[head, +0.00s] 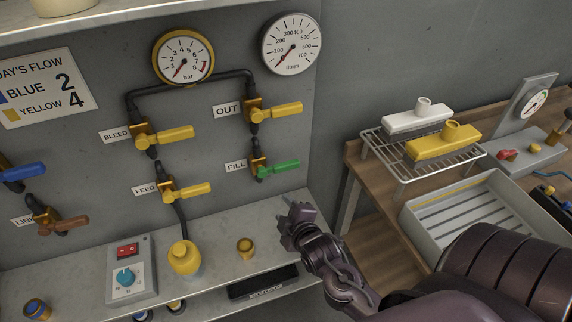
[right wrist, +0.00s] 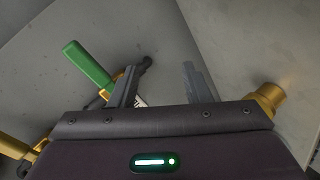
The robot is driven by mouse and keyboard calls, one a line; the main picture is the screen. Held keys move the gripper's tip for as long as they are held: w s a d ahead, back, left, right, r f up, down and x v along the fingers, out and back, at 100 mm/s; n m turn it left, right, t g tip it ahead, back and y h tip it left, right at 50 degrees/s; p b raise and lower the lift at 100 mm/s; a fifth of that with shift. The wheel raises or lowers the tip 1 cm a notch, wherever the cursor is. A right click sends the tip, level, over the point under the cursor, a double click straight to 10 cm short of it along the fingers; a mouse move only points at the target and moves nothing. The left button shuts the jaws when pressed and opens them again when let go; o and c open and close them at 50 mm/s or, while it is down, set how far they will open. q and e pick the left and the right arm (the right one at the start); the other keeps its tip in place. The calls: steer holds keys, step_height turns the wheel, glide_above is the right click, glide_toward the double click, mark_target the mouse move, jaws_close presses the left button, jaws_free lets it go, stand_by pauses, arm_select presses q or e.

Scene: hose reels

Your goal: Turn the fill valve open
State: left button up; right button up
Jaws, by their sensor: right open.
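The fill valve has a green lever (head: 279,169) that points right, roughly level, beside the FILL label (head: 237,167) on the grey panel. In the right wrist view the green lever (right wrist: 88,66) shows at the left, outside the jaws. My right gripper (head: 302,212) is below and right of the lever, apart from it. In the right wrist view its two fingers (right wrist: 160,84) stand apart with nothing between them. My left gripper is not in view.
Yellow levers for OUT (head: 281,110), FEED (head: 190,191) and BLEED (head: 172,134) are near. A brass fitting (head: 245,248) stands on the shelf below. A wire rack (head: 400,168) and grey tray (head: 470,212) are on the bench at right.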

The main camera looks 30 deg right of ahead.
mark_target(288, 169)
steer(key=w+d+r+n+t+h, duration=0.1)
steer(key=d+r+n+t+h, duration=0.1)
steer(key=d+r+n+t, duration=0.3)
steer(key=x, duration=0.2)
steer(key=p+x, duration=0.1)
steer(key=x, duration=0.4)
steer(key=shift+w+a+r+p, duration=0.25)
steer(key=shift+w+a+p, duration=0.05)
steer(key=shift+w+a, duration=0.1)
jaws_close()
